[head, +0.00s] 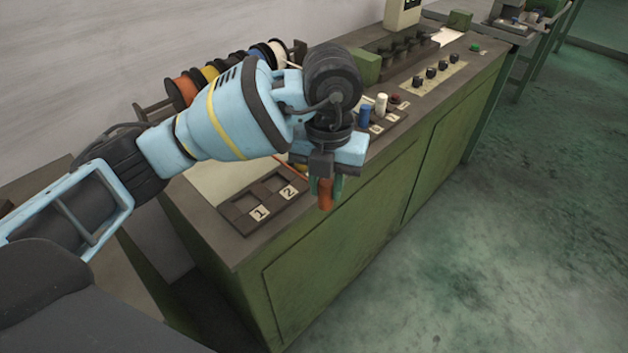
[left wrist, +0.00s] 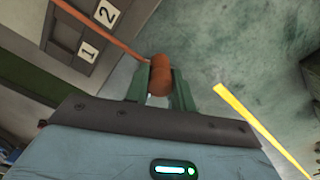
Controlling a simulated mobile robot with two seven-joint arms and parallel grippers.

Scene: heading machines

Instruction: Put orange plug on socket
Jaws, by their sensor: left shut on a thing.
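My left gripper (head: 325,187) is shut on the orange plug (head: 325,196), which hangs between its green fingers. The gripper is just off the front edge of the green bench, in front of a dark panel (head: 236,212) with square recesses labelled 1 and 2. In the left wrist view the plug (left wrist: 160,76) sits between the fingertips of the left gripper (left wrist: 158,88), and an orange cable (left wrist: 105,35) runs from near it to the upper left over the panel (left wrist: 63,38). The plug is apart from the panel. My right gripper is not in view.
Blue (head: 364,115) and white (head: 381,103) plugs stand in a numbered panel further along the green bench (head: 340,240). Cable spools (head: 184,88) stand at the back, partly behind my left arm. A row of black knobs (head: 430,72) lies beyond. The floor in front is clear.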

